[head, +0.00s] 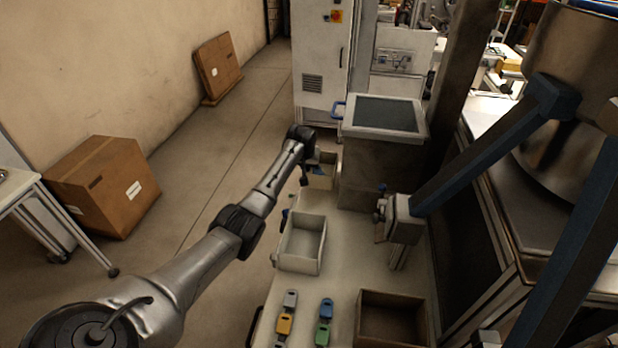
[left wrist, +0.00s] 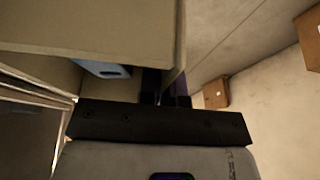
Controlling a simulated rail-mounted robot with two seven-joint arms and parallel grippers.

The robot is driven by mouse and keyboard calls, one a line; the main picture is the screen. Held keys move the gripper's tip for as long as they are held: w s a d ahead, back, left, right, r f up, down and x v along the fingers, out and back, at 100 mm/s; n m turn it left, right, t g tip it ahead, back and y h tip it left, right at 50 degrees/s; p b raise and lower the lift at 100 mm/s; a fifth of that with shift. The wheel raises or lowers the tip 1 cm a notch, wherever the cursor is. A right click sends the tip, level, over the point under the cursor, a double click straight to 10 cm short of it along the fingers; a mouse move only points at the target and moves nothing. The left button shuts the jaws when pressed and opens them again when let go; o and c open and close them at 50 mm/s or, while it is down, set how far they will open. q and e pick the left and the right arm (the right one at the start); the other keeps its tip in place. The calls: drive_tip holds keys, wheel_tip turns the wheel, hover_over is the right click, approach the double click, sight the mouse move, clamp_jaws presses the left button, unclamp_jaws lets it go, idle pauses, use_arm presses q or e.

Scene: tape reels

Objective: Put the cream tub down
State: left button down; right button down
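The cream tub (head: 321,183) is at the far end of the pale bench in the head view, with something blue inside it. In the left wrist view its wall (left wrist: 90,35) fills the upper left, and a blue piece (left wrist: 100,68) shows inside. My left gripper (head: 308,178) is at the tub's left side. In the left wrist view its fingers (left wrist: 166,88) are close on either side of the tub wall's edge, shut on it. Whether the tub's base touches the bench is hard to tell. My right gripper is not in view.
A pale grey empty tub (head: 303,246) stands nearer on the bench (head: 345,265), and a brown box (head: 390,318) nearer right. Grey, orange, blue and green pieces (head: 325,310) lie in front. A lidded bin (head: 385,115) stands behind, and a blue-barred frame (head: 490,150) at right.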

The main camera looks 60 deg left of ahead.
use_arm(q)
drive_tip(key=shift+f+b, duration=0.3)
drive_tip(key=shift+f, duration=1.85)
drive_tip(key=shift+f, duration=0.15)
drive_tip(key=c, duration=1.3)
unclamp_jaws()
